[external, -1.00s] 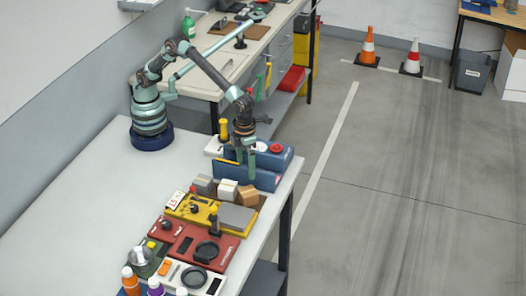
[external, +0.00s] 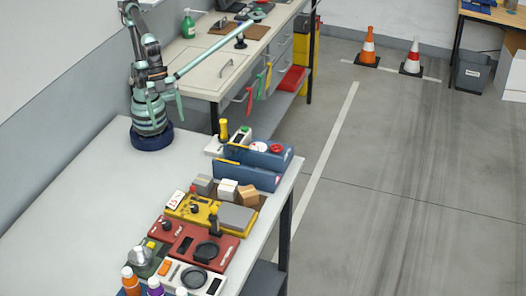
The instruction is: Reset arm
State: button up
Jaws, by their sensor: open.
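My gripper (external: 167,104) is drawn in over my base at the far left end of the white bench (external: 75,225). My arm is folded, with its elbow high near the top edge of the picture. The gripper points downward, and its teal fingers stand apart with nothing seen between them. Part of it overlaps my base in this view, so its exact gap is hard to see. It is well apart from the devices on the bench.
A blue box-like unit (external: 248,175) stands at the bench's far right. Small blocks (external: 228,189), a yellow device (external: 190,208), a red device (external: 185,238) and several bottles line the right edge. The bench's left side is clear. A second bench (external: 215,70) stands behind.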

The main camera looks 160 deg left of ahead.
jog(key=shift+s+d+f+n, duration=0.25)
jog(key=shift+s+n, duration=0.15)
jog(key=shift+s, duration=0.05)
jog(key=shift+s+d+f+n, duration=0.2)
jog(key=shift+s+d+n, duration=0.05)
jog(key=shift+s+n, duration=0.2)
dwell(0.8)
